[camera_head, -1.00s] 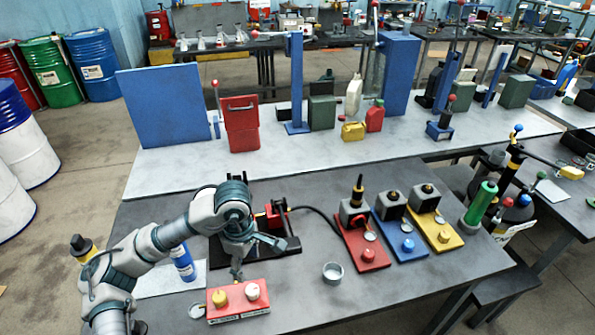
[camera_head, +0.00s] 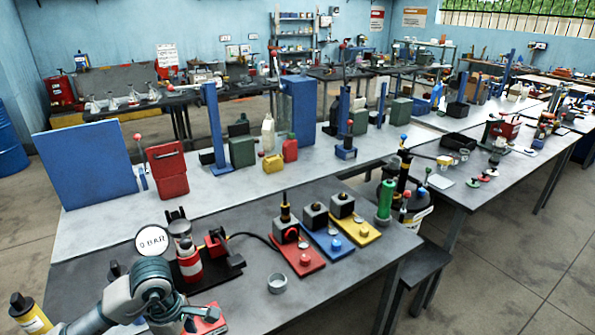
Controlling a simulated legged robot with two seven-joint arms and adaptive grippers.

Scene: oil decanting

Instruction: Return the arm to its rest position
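My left arm comes in from the lower left. Its gripper (camera_head: 188,312) is at the bottom of the view, beside or above the partly hidden red box (camera_head: 206,322). The fingers are small and partly covered by the wrist, so I cannot tell whether they are open or shut. My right arm and gripper are not in view.
A press-like device with a red-and-white cylinder (camera_head: 188,262) and a round "0 BAR" gauge (camera_head: 152,241) stands close behind my arm. Red (camera_head: 300,258), blue (camera_head: 328,242) and yellow (camera_head: 355,230) base plates sit to the right. A small grey cup (camera_head: 277,283) stands on the table.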

